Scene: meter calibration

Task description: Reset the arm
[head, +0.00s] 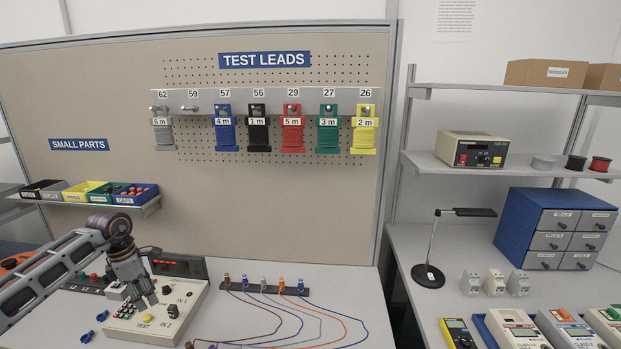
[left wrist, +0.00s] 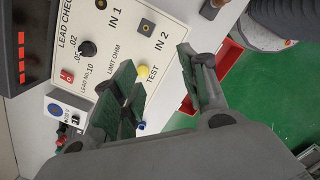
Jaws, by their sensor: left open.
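My left arm comes in from the left in the head view. My left gripper (head: 143,298) points down over the white lead checker box (head: 178,325), by its yellow TEST button (head: 147,317). In the left wrist view my left gripper (left wrist: 156,66) is open, with nothing between its fingers. The lead checker (left wrist: 120,30) lies beyond the fingers, and the yellow button (left wrist: 143,71) shows between them. I cannot tell whether a fingertip touches the box. My right gripper is not in view.
Several coloured leads run from a terminal strip (head: 262,289) across the table right of the checker. A display unit (head: 178,265) stands behind it. A shelf with small parts bins (head: 128,194) is above the arm. A pegboard with hanging leads (head: 292,135) stands behind.

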